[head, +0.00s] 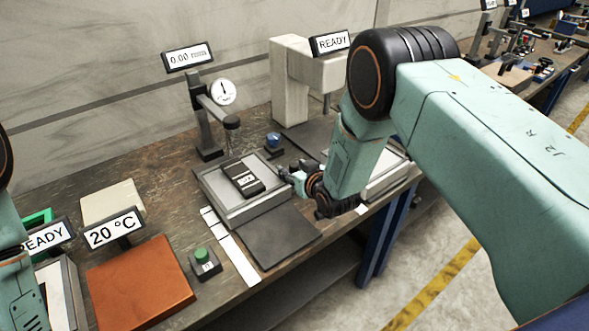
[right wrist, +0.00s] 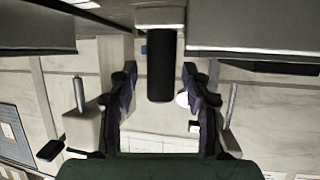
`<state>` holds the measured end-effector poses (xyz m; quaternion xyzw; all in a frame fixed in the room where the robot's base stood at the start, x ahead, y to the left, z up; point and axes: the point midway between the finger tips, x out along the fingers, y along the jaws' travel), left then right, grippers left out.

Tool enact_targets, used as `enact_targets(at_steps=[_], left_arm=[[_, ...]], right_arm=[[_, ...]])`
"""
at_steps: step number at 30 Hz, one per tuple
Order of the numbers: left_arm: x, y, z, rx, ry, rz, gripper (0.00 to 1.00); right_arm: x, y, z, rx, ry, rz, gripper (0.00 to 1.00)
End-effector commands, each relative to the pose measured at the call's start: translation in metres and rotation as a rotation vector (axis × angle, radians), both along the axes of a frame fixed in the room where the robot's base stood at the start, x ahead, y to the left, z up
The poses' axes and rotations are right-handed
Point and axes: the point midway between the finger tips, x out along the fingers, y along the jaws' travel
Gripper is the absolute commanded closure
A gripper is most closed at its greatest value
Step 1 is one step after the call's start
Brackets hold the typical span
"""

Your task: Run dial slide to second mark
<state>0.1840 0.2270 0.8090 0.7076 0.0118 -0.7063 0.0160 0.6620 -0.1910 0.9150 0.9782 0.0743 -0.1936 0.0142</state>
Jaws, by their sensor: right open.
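The dial gauge (head: 223,92) has a round white face and sits on a dark stand post (head: 207,125), with a 0.00 mm display (head: 188,56) above. A dark block (head: 243,179) with a small white label lies on a grey square stage (head: 215,206). My right gripper (head: 298,178) is at the right edge of this stage, apart from the block. In the right wrist view the gripper (right wrist: 160,100) is open, and a dark, rounded bar (right wrist: 160,70) shows between its fingers; contact cannot be told. My left gripper is out of view; only part of that arm shows.
A blue button (head: 273,140) stands behind the stage. A green button (head: 203,256), an orange plate (head: 140,283) and a 20 °C sign (head: 114,229) are at the front left. A dark mat (head: 265,236) lies in front. A pale machine (head: 290,80) stands behind my right arm.

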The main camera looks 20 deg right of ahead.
Motion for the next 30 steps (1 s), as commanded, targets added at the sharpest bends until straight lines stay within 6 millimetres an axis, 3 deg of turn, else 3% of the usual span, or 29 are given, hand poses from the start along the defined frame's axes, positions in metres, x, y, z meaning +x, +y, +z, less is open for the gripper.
enact_targets(at_steps=[3,20,30], left_arm=[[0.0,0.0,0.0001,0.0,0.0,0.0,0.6],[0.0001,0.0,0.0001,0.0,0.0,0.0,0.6],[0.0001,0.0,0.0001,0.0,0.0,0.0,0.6]], right_arm=[[0.0001,0.0002,0.0,0.0,0.0,0.0,0.52],[0.0,-0.0002,0.0005,0.0,-0.001,0.0,1.0],[0.0005,0.0,0.0013,0.0,-0.003,0.0,1.0]])
